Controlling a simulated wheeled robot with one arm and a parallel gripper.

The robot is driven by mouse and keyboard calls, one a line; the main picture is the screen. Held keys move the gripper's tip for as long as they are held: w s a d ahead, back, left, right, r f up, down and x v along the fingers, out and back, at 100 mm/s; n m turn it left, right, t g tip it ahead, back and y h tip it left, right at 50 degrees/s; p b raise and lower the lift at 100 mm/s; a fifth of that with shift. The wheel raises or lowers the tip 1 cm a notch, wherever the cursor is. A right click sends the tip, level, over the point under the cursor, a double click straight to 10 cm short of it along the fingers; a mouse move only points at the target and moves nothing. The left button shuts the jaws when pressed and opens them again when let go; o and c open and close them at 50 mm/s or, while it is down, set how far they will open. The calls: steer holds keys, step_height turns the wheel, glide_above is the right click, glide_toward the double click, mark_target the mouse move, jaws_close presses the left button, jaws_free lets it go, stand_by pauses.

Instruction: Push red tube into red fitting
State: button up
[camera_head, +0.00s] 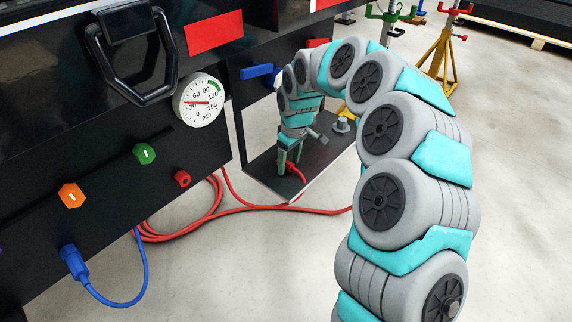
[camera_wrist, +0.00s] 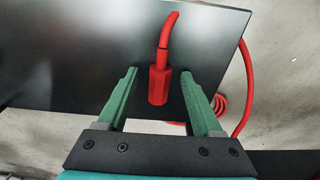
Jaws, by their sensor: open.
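The red tube's end (camera_wrist: 159,84) is a red plug lying on a dark shelf, seen between my gripper's green fingers in the wrist view. My gripper (camera_wrist: 158,90) is open, with one finger on each side of the plug and gaps showing on both sides. In the head view, my gripper (camera_head: 290,168) reaches down to the shelf, and a small part of the red tube end (camera_head: 297,172) shows beside it. The red tube (camera_head: 215,203) loops on the floor. The red fitting (camera_head: 182,178) sticks out of the dark panel at left, with nothing in it.
The dark shelf (camera_head: 262,180) juts out beside the panel. A pressure gauge (camera_head: 199,100), green knob (camera_head: 144,154), orange knob (camera_head: 71,195) and blue plug with hose (camera_head: 74,262) are on the panel. A black handle (camera_head: 137,95) protrudes above. Yellow stands (camera_head: 446,50) stand behind.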

mark_target(288, 162)
jaws_close()
stand_by(0.4)
steer(key=shift+r, duration=0.15)
steer(key=shift+r+p, duration=0.4)
steer(key=shift+r, duration=1.4)
steer(key=s+d+r, duration=0.1)
steer(key=s+d, duration=0.1)
steer(key=s, duration=1.4)
steer(key=shift+p, duration=0.45)
steer(key=shift+r, duration=0.1)
